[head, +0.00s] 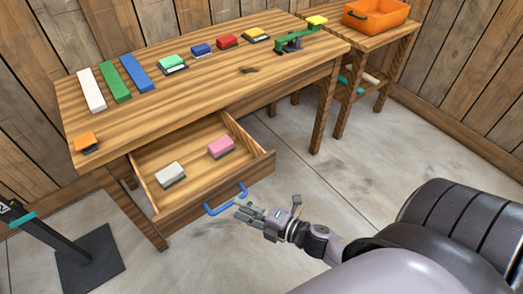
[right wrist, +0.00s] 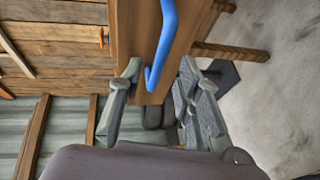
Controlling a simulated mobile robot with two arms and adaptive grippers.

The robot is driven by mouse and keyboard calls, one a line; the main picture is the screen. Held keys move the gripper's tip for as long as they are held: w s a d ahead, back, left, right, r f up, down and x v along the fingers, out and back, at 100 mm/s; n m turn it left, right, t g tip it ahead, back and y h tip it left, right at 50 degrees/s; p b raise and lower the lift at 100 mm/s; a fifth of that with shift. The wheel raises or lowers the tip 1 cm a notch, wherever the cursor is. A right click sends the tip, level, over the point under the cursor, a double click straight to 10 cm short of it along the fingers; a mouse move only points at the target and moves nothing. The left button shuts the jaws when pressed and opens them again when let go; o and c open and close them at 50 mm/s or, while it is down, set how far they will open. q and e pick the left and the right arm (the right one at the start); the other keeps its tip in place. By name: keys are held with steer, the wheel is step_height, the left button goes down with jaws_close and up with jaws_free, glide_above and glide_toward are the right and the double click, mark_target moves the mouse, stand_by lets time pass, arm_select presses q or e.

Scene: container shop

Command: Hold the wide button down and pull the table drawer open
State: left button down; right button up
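The table drawer (head: 190,180) stands pulled out from the wooden table (head: 250,70), with its inside showing. Its blue handle (head: 225,201) is on the drawer front. My right gripper (head: 243,211) is just right of the handle, with its fingers apart. In the right wrist view, the blue handle (right wrist: 163,45) reaches down toward the space between the open fingers (right wrist: 158,85); I cannot tell whether they touch it. An orange-topped block (head: 86,141), possibly the wide button, sits at the table's front left corner; whether it is pressed is unclear. My left gripper is not in view.
The drawer holds a white block (head: 171,175) and a pink block (head: 221,147). White, green and blue bars and several small coloured blocks lie on the table. An orange crate (head: 375,15) stands on a side table. A dark stand (head: 90,260) is at lower left.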

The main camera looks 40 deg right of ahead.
steer(key=v, duration=0.7)
steer(key=shift+s, duration=0.15)
steer(key=s+d+f+m+g+h, duration=0.2)
steer(key=f+m, duration=0.2)
steer(key=f, duration=0.4)
steer(key=s+d+f+m+g+h+p, duration=0.15)
steer(key=f+m, duration=0.25)
steer(key=f, duration=0.4)
steer(key=s+d+f+m+g+h, duration=0.2)
steer(key=s+f+m, duration=0.15)
steer(key=f, duration=0.45)
steer(key=s+a+f+m+g, duration=0.2)
steer(key=s+f+m+g, duration=0.2)
steer(key=s+f, duration=0.3)
steer(key=s+a+f+m+g+h, duration=0.1)
steer(key=s+a+f+m+g, duration=0.1)
steer(key=s+f+m+g, duration=0.2)
steer(key=s+f, duration=0.3)
steer(key=s, duration=0.5)
steer(key=shift+s+a+f+p, duration=0.3)
steer(key=shift+f, duration=0.05)
